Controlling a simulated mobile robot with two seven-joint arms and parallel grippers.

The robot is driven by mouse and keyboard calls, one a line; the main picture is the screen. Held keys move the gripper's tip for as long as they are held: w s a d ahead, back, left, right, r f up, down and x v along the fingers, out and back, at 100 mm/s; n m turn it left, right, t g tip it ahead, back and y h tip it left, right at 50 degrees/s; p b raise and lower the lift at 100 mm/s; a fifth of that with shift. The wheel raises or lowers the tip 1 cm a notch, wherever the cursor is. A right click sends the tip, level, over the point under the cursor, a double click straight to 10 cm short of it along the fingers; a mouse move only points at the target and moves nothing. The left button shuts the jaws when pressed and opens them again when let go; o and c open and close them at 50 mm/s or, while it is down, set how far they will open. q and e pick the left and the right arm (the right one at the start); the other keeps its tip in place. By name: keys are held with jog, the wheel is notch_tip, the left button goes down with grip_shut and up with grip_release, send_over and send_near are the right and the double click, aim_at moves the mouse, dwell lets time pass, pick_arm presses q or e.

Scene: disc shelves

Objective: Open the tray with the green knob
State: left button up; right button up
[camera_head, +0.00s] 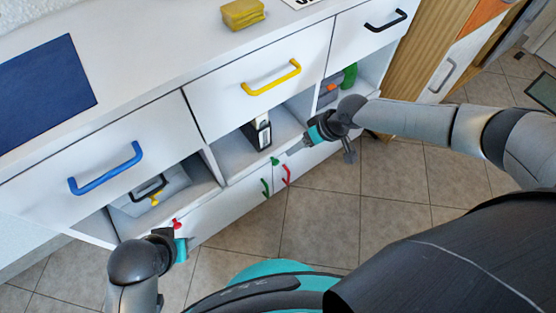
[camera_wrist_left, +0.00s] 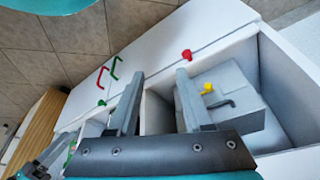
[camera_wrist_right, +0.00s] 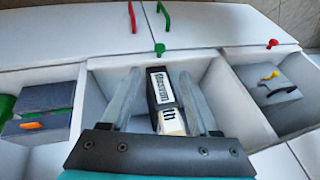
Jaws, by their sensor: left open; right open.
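The green knob (camera_head: 275,161) sits at the front edge of the middle compartment (camera_head: 235,157), close to the red and green handles. It also shows in the right wrist view (camera_wrist_right: 160,48), beyond my right fingers. This compartment holds a black-and-white binder (camera_head: 263,131), which also shows between the fingers (camera_wrist_right: 158,88). My right gripper (camera_head: 305,141) is open and empty, right of the green knob and apart from it. My left gripper (camera_head: 185,246) is open and empty, low by the cabinet front near the red knob (camera_head: 176,223); its fingers show in the left wrist view (camera_wrist_left: 160,76).
Upper drawers have blue (camera_head: 106,170), yellow (camera_head: 272,78) and black (camera_head: 386,21) handles. Lower doors carry green (camera_head: 265,188) and red (camera_head: 286,174) handles. A grey box with a yellow knob (camera_head: 155,200) sits in the left compartment. The tiled floor (camera_head: 320,215) in front is clear.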

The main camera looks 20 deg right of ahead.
jog(key=b+x, duration=0.2)
jog(key=x, duration=0.2)
jog(key=b, duration=0.4)
send_over(278, 161)
jog(key=s+d, duration=0.2)
notch_tip(278, 161, down, 5)
jog(key=shift+w+r, duration=0.15)
jog(key=shift+b+x, duration=0.5)
jog(key=shift+x, duration=0.4)
jog(key=shift+b+x, duration=0.55)
jog(key=shift+x, duration=0.2)
jog(key=shift+w+a+f+b, duration=0.15)
jog(key=shift+a+f+b, duration=0.05)
jog(key=shift+f+b, duration=0.2)
pick_arm(q)
jog(key=w+d+r+t+h, duration=0.5)
jog(key=d+r+t, duration=0.3)
jog(key=d+t, duration=0.3)
jog(key=shift+r+t+h, duration=0.25)
jog(key=shift+t+h, duration=0.15)
jog(key=shift+t, duration=0.3)
pick_arm(e)
jog(key=shift+w+a+f, duration=0.1)
jog(key=shift+f, duration=0.15)
